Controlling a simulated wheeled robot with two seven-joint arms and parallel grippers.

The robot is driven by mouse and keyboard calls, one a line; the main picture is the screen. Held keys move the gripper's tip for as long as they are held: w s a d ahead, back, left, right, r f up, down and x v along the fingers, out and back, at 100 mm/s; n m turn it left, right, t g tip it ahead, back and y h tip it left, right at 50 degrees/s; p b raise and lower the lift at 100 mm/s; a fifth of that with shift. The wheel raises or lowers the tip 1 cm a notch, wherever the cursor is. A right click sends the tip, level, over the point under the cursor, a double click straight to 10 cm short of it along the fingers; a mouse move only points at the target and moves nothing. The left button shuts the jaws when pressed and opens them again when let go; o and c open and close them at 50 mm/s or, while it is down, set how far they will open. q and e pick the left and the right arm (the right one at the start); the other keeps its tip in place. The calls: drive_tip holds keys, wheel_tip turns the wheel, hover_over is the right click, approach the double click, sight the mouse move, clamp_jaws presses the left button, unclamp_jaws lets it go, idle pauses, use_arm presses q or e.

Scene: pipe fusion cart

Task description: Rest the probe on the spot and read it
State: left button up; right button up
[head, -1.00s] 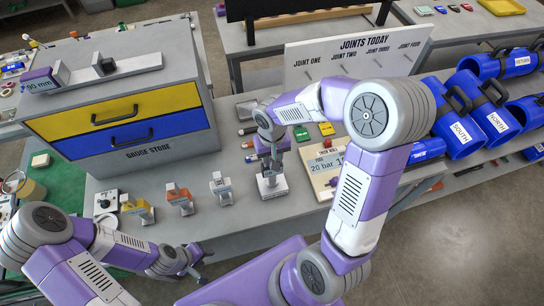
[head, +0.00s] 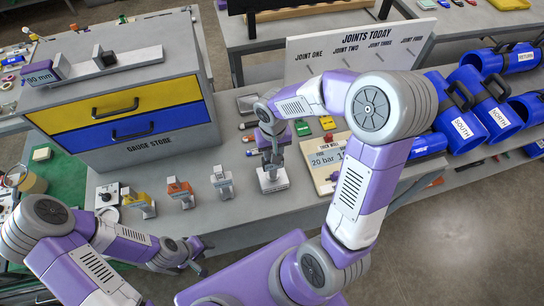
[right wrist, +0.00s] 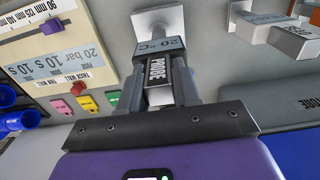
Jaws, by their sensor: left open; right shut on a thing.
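The probe (right wrist: 155,71) is a grey and white tool marked PROBE, with a small display (right wrist: 160,47) that reads about 20 °C. My right gripper (right wrist: 156,80) is shut on it. In the head view, my right gripper (head: 270,150) holds it upright over a pale block (head: 272,181) on the grey bench. The probe's lower end is at that block; I cannot tell whether it touches. The spot itself is not clearly visible.
An orange tool (head: 180,192), a yellow one (head: 140,202) and a grey one (head: 222,182) stand left of the probe. The gauge store (head: 150,146) is behind them. A panel reading 20 bar (head: 325,165) is close on the right.

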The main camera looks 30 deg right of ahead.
drive_tip(key=shift+s+f, duration=0.1)
drive_tip(key=shift+s, duration=0.05)
drive_tip(key=shift+w+r+p, duration=0.2)
drive_tip(key=shift+r+p, duration=2.4)
drive_tip(key=shift+r, duration=1)
